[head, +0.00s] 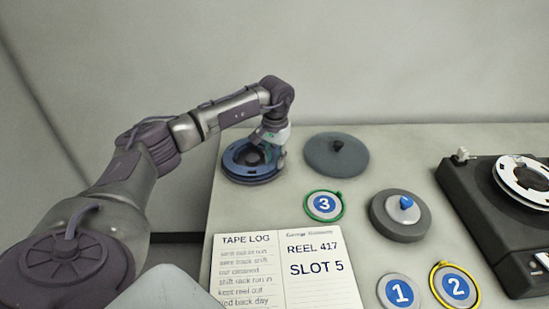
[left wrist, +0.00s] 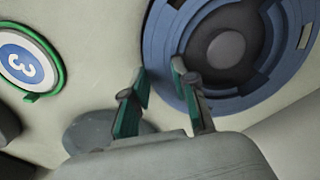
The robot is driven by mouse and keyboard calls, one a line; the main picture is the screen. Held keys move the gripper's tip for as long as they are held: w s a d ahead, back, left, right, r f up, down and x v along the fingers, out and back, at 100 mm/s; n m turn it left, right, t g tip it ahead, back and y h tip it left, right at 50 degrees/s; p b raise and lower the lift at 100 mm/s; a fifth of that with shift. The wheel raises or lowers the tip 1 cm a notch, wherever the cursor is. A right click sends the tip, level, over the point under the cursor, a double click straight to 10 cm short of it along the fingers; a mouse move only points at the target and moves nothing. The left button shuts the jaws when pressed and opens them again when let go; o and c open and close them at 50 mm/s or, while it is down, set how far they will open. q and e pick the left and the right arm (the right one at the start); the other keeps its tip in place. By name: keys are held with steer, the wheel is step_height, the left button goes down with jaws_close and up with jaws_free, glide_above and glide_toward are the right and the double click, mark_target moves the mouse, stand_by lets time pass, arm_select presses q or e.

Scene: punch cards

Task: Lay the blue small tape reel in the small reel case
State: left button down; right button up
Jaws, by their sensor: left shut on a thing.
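The blue tape reel (head: 243,172) lies at the far left of the table, with a dark hub. It fills the upper right of the left wrist view (left wrist: 158,45). My left gripper (head: 264,146) is at its right side, shut on its rim; the fingertips (left wrist: 160,72) stand on either side of the rim edge. I cannot tell whether the reel is clear of the surface under it. A round grey case-like piece (head: 398,226) with a blue knob stands right of centre; I cannot tell whether it is the small reel case. My right gripper is not in view.
A grey disc with a dark knob (head: 325,160) lies right of the reel. Round markers numbered 3 (head: 324,205), 1 (head: 400,293) and 2 (head: 456,287) lie nearer. An open tape log (head: 255,290) is at the front left. A black tape machine (head: 480,220) stands at right.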

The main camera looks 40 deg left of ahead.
arm_select(q)
steer(key=shift+f+b, duration=0.4)
steer(key=shift+f, duration=0.2)
steer(key=c, duration=0.8)
jaws_free()
steer(key=c, duration=0.4)
steer(key=shift+r, duration=0.1)
steer(key=shift+r+p, duration=3)
steer(key=shift+r, duration=1.45)
